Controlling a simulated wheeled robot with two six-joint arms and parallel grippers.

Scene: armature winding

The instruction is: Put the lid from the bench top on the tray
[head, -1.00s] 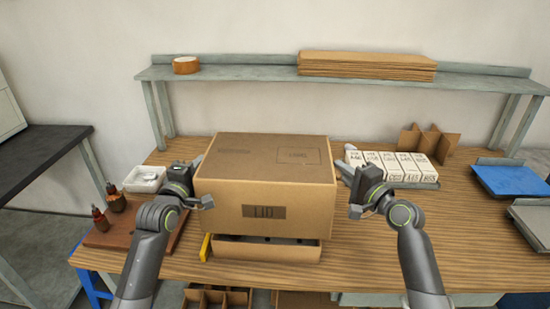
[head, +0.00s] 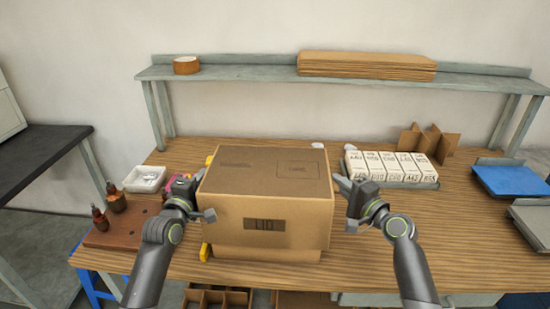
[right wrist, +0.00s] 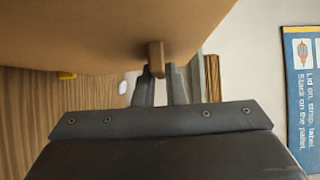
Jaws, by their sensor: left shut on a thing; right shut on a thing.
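The lid (head: 266,203) is a large brown cardboard cover with a dark "LID" label on its front. It sits level over the cardboard tray (head: 265,254), whose lower front shows as a narrow strip below the lid's edge. I cannot tell how far down the lid sits. My left gripper (head: 199,182) is shut on the lid's left side. My right gripper (head: 338,181) is shut on its right side. In the right wrist view the right gripper (right wrist: 158,80) has its fingers at a small brown tab under the lid (right wrist: 110,30). The tray's inside is hidden.
White labelled boxes (head: 392,167) stand to the right, with a cardboard divider (head: 430,141) behind. A white dish (head: 145,179) and a brown tool board (head: 118,229) are at left. Yellow pieces show beside the lid's left side. A shelf (head: 240,74) spans the back.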

